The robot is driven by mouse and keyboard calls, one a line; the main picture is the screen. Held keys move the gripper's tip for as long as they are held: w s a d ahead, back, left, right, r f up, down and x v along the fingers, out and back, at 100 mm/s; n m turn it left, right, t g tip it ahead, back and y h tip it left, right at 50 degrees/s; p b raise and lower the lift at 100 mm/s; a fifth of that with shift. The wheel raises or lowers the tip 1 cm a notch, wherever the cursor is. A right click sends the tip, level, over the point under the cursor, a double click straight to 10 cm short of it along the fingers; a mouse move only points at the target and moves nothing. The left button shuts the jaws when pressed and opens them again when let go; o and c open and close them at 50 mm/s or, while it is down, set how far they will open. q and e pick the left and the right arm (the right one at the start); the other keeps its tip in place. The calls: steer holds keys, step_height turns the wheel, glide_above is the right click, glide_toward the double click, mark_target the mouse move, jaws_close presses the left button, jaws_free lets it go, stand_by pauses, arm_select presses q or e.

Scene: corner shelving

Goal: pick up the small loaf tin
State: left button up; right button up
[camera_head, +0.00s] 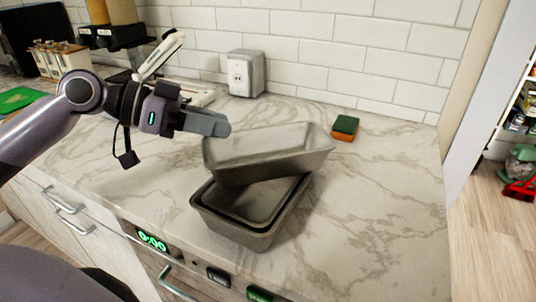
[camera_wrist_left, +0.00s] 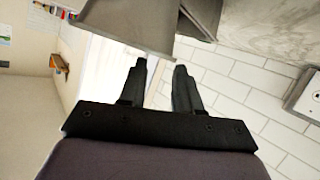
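A grey metal loaf tin (camera_head: 265,152) sits tilted and skewed over a lower stack of tins; I take this upper one for the small loaf tin. The lower loaf tins (camera_head: 238,228), at least two nested, stand on the counter. My left gripper (camera_head: 222,126) is at the upper tin's left rim in the head view. In the left wrist view the fingers (camera_wrist_left: 161,68) are apart with nothing clearly between them, and the upper tin (camera_wrist_left: 130,25) lies just beyond the tips. Contact cannot be told. My right gripper is not in view.
The marble counter (camera_head: 375,215) is clear on the right. A green and orange sponge (camera_head: 344,128) lies behind the tins. A white wall socket (camera_head: 245,73) is at the tiled wall. A white appliance (camera_head: 195,92) stands behind my left gripper.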

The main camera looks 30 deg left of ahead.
mark_target(268, 155)
arm_select(q)
steer(key=shift+w+d+f, duration=0.15)
steer(key=shift+w+d, duration=0.2)
steer(key=shift+w+d+f+p, duration=0.25)
steer(key=shift+w+d+p, duration=0.7)
steer(key=shift+w+p, duration=0.2)
steer(key=shift+p+x, duration=0.5)
steer(key=shift+x, duration=0.6)
steer(key=shift+f, duration=0.2)
steer(key=shift+r, duration=0.1)
jaws_close()
